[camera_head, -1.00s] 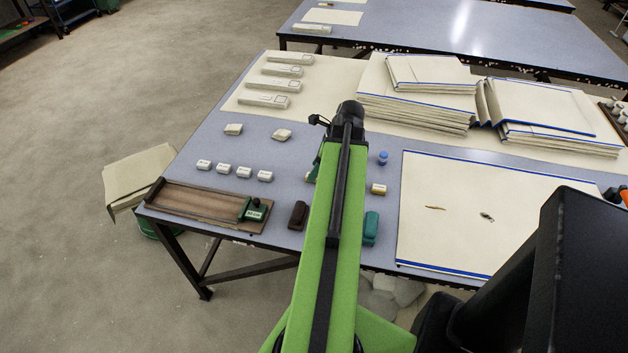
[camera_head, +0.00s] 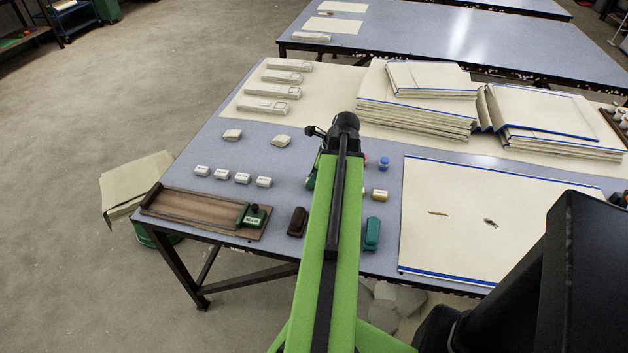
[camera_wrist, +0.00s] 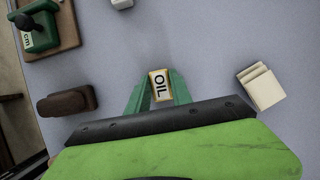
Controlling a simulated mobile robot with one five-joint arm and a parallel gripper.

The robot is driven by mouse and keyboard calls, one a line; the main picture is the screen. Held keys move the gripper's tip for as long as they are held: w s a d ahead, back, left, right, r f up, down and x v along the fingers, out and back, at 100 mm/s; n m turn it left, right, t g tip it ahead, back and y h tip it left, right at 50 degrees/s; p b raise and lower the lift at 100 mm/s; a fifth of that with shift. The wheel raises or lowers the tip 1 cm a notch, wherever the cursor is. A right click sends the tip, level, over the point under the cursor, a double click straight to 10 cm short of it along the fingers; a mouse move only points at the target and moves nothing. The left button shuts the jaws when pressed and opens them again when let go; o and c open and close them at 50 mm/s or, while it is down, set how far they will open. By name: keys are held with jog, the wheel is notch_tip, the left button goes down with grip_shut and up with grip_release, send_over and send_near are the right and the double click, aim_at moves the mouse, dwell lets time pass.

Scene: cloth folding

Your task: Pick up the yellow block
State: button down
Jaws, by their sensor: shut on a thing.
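A small block marked OIL (camera_wrist: 160,85), with a cream top and yellow-tan edges, sits between the green fingers of my gripper (camera_wrist: 158,88) in the wrist view. The fingers are shut on it from both sides. I cannot tell whether it touches the table. In the head view my arm hides this block; only a bit of green finger shows left of the arm. A second small block with a pale top and yellow front (camera_head: 379,194) lies on the table just right of my arm.
Nearby are a brown block (camera_head: 298,221), a teal block (camera_head: 372,234), a blue-capped item (camera_head: 384,163) and a wooden board (camera_head: 190,213) with a green stamp. Several white blocks stand left.

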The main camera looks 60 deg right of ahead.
jog(key=shift+r+p, duration=0.55)
notch_tip(320, 180, up, 4)
jog(key=p, duration=0.4)
jog(key=s+d+r+p, duration=0.2)
jog(key=s+r+p, duration=0.4)
jog(key=s, duration=0.5)
jog(key=shift+s+d, duration=0.2)
jog(key=shift+d, duration=0.05)
